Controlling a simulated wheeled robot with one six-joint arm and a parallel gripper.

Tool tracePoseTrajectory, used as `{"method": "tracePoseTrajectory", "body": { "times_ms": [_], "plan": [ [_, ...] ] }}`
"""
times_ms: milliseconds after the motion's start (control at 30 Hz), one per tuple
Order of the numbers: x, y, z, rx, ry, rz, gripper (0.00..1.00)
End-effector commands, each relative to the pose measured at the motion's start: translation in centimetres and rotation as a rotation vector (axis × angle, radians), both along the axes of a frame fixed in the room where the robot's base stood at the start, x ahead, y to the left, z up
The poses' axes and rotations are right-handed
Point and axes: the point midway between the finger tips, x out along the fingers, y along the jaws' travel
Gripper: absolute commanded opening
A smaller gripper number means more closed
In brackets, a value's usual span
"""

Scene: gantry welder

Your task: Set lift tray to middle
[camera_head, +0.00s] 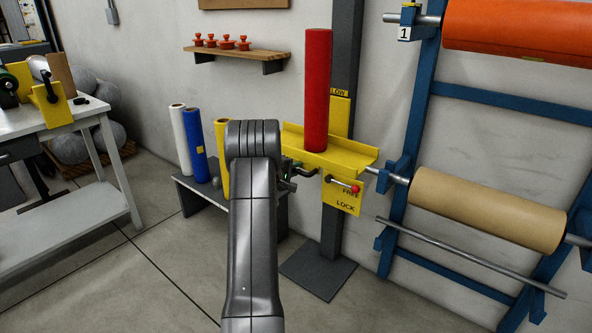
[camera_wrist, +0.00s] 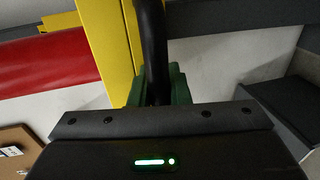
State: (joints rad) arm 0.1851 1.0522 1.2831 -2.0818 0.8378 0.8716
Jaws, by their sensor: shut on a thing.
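The yellow lift tray (camera_head: 360,152) sits on the grey post (camera_head: 345,60), with a red roll (camera_head: 317,90) standing upright on it. A LOW label (camera_head: 338,92) is on the post above the tray. Below the tray is a yellow FREE/LOCK plate (camera_head: 342,199) with a red-knobbed lever (camera_head: 343,184), its knob beside FREE. My gripper (camera_head: 302,170) is at the tray's left front, partly hidden by my arm. In the wrist view, its green fingers (camera_wrist: 160,88) are shut on a black handle bar (camera_wrist: 152,45) beside the yellow tray (camera_wrist: 103,48) and red roll (camera_wrist: 45,62).
A blue rack (camera_head: 412,110) with orange (camera_head: 520,30) and brown (camera_head: 488,208) rolls stands close on the right. A low grey stand (camera_head: 200,192) holds several upright rolls behind my arm. A white table (camera_head: 70,120) is at left. A wall shelf (camera_head: 237,55) holds red knobs.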

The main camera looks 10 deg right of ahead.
Motion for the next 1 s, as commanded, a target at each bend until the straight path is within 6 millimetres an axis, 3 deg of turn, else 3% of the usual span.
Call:
{"method": "tracePoseTrajectory", "body": {
  "times_ms": [267, 1000],
  "plan": [
    [0.2, 0.0, 4.3, -0.01, -0.015, 0.001, 0.0],
    [0.1, 0.0, 18.7, -0.01, -0.017, 0.0, 0.0]
  ]
}}
